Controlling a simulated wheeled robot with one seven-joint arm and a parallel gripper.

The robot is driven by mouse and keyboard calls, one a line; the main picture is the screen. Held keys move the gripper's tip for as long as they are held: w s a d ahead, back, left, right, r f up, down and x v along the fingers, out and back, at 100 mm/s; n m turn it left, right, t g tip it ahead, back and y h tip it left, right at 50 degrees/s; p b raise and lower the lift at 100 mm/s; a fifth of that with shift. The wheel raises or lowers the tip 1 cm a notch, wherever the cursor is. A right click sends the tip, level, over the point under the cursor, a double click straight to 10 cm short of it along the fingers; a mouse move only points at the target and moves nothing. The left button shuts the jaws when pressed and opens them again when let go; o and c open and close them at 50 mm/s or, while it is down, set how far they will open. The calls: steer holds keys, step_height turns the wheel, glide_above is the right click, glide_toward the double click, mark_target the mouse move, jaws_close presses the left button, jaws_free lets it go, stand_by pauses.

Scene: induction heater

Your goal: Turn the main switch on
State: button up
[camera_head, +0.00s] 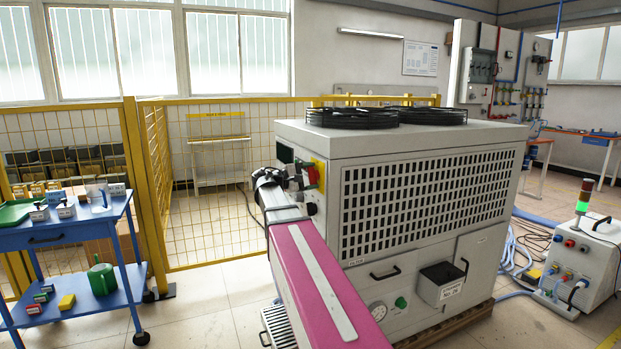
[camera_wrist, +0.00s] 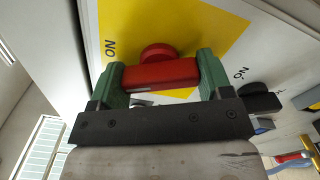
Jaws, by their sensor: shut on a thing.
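The main switch is a red rotary handle (camera_wrist: 160,74) with a round red hub on a yellow plate (camera_wrist: 205,30) in the wrist view. The word ON shows at the left of the plate, turned sideways. My gripper (camera_wrist: 161,80) has its two green fingers at either end of the red handle and is shut on it. The handle lies roughly crosswise in this view. In the head view the red switch (camera_head: 312,174) is on the left face of the large grey chiller cabinet (camera_head: 420,145), partly hidden by my arm and gripper.
A dark knob (camera_wrist: 262,98) sits right of the plate in the wrist view. A yellow mesh fence (camera_head: 205,230) stands behind my arm, and a blue cart (camera_head: 65,240) stands at the left. A box with a signal light (camera_head: 580,260) is at the right.

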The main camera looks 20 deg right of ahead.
steer(key=shift+m, duration=2.7)
steer(key=o, duration=0.9)
steer(key=shift+a, duration=0.15)
steer(key=a, duration=1)
steer(key=shift+s+a, duration=0.2)
steer(key=shift+a, duration=0.1)
